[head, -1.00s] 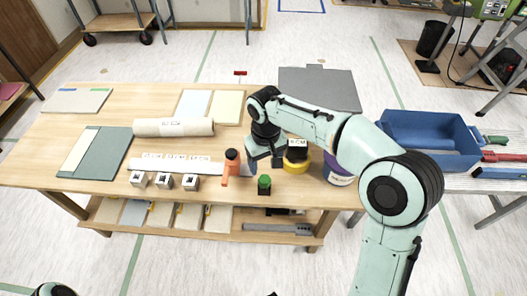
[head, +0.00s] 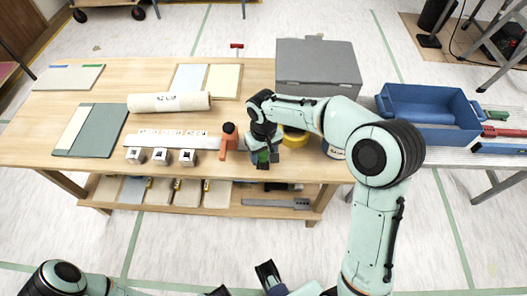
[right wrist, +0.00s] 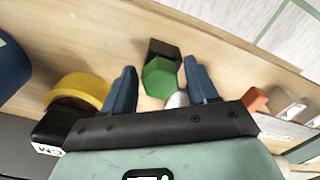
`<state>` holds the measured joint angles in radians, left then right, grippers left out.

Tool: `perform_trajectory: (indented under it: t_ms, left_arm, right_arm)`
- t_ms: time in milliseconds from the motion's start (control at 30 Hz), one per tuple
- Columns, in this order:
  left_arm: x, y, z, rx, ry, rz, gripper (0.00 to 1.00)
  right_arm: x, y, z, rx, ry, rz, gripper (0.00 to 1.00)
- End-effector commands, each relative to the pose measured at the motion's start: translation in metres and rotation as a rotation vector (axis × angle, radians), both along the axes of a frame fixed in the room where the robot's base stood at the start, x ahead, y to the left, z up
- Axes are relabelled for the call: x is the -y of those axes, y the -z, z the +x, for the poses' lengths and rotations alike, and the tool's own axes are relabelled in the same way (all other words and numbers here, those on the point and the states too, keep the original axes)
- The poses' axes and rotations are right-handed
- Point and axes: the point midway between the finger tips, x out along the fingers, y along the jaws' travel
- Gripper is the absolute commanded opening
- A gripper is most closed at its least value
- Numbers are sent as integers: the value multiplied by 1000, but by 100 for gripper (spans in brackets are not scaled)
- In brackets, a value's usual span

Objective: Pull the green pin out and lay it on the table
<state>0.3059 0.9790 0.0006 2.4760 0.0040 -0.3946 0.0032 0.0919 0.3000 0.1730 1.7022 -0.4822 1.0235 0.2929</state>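The green pin (right wrist: 160,77) stands in a small black block (right wrist: 163,50) near the front edge of the table (head: 60,150). In the head view the pin (head: 262,157) is partly covered by my right gripper (head: 262,147). In the right wrist view my right gripper (right wrist: 159,67) is open, one blue finger on each side of the pin, with visible gaps between the fingers and the pin. My left arm shows at the bottom left of the head view. Its gripper, near the bottom edge, is too cut off to read.
An orange-handled tool (head: 228,138) stands left of the pin, and a yellow tape roll (head: 295,136) lies to its right. A blue bin (head: 430,106) is at right.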

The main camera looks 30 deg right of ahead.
Motion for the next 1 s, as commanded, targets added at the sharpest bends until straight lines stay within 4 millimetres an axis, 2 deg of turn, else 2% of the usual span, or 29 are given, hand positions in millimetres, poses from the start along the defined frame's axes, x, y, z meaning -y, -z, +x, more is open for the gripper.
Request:
perform_trajectory:
  t_ms: [33, 67, 100, 133, 167, 567, 667, 1000]
  left_arm:
    - [0, 0, 0, 0, 0, 0, 64]
    - [0, 0, 0, 0, 0, 0, 64]
    - [0, 0, 0, 0, 0, 0, 64]
    - [0, 0, 0, 0, 0, 0, 64]
    - [0, 0, 0, 0, 0, 0, 64]
    - [0, -1, 0, 0, 0, 0, 64]
    - [0, -2, 0, -2, 1, 0, 64]
    - [0, -10, -3, -14, 3, -1, 64]
  right_arm:
    - [0, 0, 0, 0, 0, 0, 36]
    - [0, 0, 0, 0, 0, 0, 28]
    - [0, 0, 0, 0, 0, 0, 28]
    - [0, 0, 0, 0, 0, 0, 65]
    - [0, 0, 0, 0, 0, 0, 68]
    - [0, -6, 1, 2, -1, 0, 68]
    - [0, -17, 1, 2, -1, -1, 68]
    - [0, -83, 1, 4, 0, 0, 68]
